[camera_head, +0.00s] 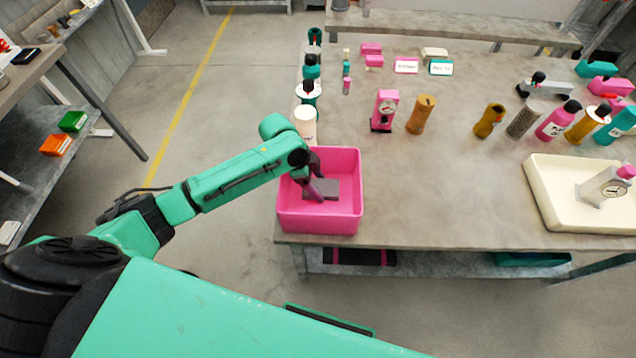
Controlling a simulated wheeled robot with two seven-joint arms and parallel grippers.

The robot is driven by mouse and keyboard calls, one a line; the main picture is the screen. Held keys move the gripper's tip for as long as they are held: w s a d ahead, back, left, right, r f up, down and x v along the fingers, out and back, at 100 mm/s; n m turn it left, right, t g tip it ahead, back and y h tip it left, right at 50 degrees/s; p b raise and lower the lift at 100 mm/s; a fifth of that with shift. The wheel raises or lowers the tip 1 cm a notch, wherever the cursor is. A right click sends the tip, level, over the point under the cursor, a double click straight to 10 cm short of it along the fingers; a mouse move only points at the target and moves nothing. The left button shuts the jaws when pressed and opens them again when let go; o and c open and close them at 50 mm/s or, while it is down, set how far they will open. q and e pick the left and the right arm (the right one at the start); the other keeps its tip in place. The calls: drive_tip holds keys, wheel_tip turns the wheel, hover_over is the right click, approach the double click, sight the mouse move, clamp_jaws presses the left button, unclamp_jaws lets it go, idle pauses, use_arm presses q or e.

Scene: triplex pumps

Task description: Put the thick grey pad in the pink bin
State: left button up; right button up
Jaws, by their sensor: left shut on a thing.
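The pink bin (318,224) stands at the front left corner of the grey table. The thick grey pad (325,188) is inside the bin's walls, dark grey and flat. My left arm reaches in from the left, and my left gripper (315,190) points down into the bin. Its fingers are shut on the pad. I cannot tell whether the pad touches the bin floor. My right gripper is not in view.
Several bottles (308,92) line the table's left edge behind the bin. A pink gauge (384,110) and a brown cylinder (421,114) stand to the right. A cream tray (545,210) lies at the right. The table's front middle is clear.

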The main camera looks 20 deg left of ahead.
use_arm(q)
drive_tip(key=o, duration=1.1)
drive_tip(key=shift+o, duration=0.8)
drive_tip(key=shift+r, duration=0.2)
drive_tip(key=v, duration=1.1)
drive_tip(key=shift+a+r+b, duration=0.2)
drive_tip(key=shift+r+b, duration=0.1)
drive_tip(key=shift+r, duration=0.05)
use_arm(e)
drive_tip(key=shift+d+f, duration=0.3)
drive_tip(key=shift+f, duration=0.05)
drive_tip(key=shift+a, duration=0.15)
